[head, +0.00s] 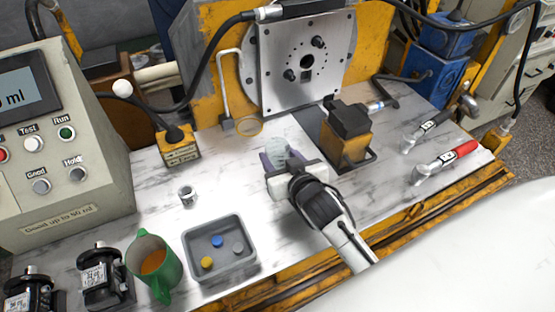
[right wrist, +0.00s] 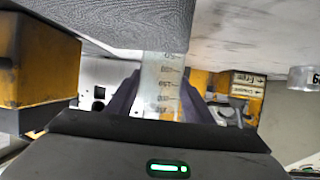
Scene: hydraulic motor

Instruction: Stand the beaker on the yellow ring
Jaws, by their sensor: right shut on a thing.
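The beaker (head: 277,148) is clear with printed graduations; it also shows in the right wrist view (right wrist: 161,88) between the two dark purple fingers. My right gripper (head: 279,161) is shut on it, over the middle of the marble bench. The gripper hides the beaker's lower part in the head view, so I cannot tell whether its base touches the bench. The yellow ring (head: 249,127) lies on the bench behind and to the left of the beaker, near the foot of a bent pipe. Nothing stands on the ring. My left gripper is not in view.
A yellow and black block (head: 346,135) stands close right of the gripper. A grey tray (head: 221,246) with coloured buttons, a green mug (head: 152,263) and a small metal cup (head: 187,195) are at left. The steel motor plate (head: 306,62) rises behind. Bench between beaker and ring looks clear.

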